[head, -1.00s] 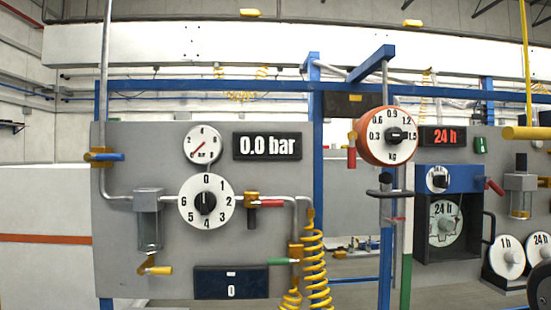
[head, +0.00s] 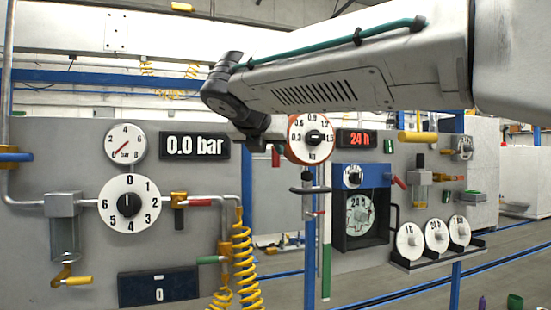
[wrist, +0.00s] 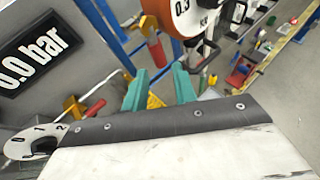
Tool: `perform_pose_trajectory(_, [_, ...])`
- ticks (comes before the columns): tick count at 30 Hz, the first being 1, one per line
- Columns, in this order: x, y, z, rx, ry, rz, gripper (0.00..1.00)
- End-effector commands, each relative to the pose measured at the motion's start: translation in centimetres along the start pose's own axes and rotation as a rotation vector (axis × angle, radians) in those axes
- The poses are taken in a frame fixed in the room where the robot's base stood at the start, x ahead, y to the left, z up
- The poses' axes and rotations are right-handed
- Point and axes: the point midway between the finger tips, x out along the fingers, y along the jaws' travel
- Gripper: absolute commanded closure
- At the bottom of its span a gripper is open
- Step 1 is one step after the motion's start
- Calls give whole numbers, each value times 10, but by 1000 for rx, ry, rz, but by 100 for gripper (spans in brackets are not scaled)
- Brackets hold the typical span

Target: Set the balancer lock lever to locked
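The balancer (head: 296,148) is an orange-rimmed drum with a white kg dial and a dark knob. In the wrist view, the lock lever (wrist: 156,52) is a red handle hanging down at the balancer's left side. In the head view the lever (head: 276,158) shows as a small red piece below my wrist, its upper part hidden. My gripper (wrist: 160,90) has two teal fingers spread apart with nothing between them. The lever is ahead of the fingers and apart from them in the wrist view.
A blue post (head: 309,240) stands under the balancer, with a dark handle (head: 309,190) hanging beside it. The 0.0 bar panel (head: 194,146), pressure dial (head: 130,203) and yellow coiled hose (head: 246,270) are to the left. A blue timer box (head: 361,176) is to the right.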

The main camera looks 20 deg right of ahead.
Motion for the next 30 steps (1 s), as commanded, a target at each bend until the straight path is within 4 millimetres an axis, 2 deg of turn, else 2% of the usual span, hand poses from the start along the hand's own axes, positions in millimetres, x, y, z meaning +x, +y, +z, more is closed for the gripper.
perform_pose_trajectory(4, [13, 4, 5, -36, -15, 0, 72])
perform_pose_trajectory(15, [67, 3, 5, -31, -14, 0, 72])
perform_pose_trajectory(20, [76, 4, 6, -31, -14, 2, 72])
perform_pose_trajectory(27, [76, 4, 6, -30, -14, 3, 72])
perform_pose_trajectory(30, [76, 4, 6, -30, -14, 3, 100])
